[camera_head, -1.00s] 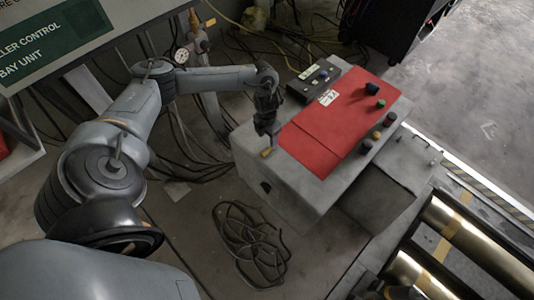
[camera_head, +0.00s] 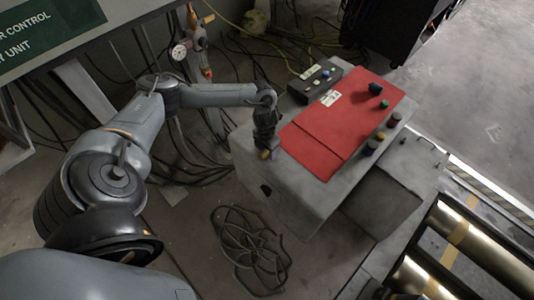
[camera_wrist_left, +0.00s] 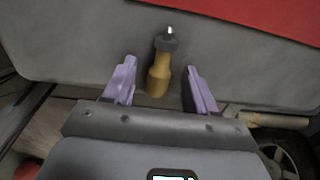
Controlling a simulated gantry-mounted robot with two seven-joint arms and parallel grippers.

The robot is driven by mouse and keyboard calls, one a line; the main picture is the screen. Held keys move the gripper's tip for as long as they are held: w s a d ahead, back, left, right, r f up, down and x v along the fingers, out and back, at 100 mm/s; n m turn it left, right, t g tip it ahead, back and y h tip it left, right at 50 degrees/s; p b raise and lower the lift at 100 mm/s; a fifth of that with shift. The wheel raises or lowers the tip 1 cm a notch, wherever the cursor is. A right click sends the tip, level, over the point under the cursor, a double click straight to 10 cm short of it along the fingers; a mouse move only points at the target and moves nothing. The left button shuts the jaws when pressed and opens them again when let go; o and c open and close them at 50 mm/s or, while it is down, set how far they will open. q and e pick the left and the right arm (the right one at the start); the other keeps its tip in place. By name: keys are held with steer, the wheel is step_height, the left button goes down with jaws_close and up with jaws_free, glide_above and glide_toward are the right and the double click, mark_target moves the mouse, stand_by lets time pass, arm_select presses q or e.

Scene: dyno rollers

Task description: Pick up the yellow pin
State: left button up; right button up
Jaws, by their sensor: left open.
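The yellow pin (camera_wrist_left: 159,72) has a yellow body and a dark collar with a bright tip. In the left wrist view it lies between the two purple fingers of my left gripper (camera_wrist_left: 160,85), with gaps on both sides. In the head view my left gripper (camera_head: 266,152) points down at the near left edge of the grey box, and a small yellow bit of the pin (camera_head: 265,154) shows at its fingertips. The left gripper is open. My right gripper is not in view.
The grey box (camera_head: 290,195) carries a red panel (camera_head: 345,120) with several knobs and a black switch unit (camera_head: 315,80). A coiled cable (camera_head: 250,250) lies on the floor in front. Metal rollers (camera_head: 480,245) are at the lower right.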

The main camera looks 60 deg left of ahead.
arm_select(q)
steer(key=shift+c, duration=0.3)
jaws_close()
steer(key=shift+r, duration=0.1)
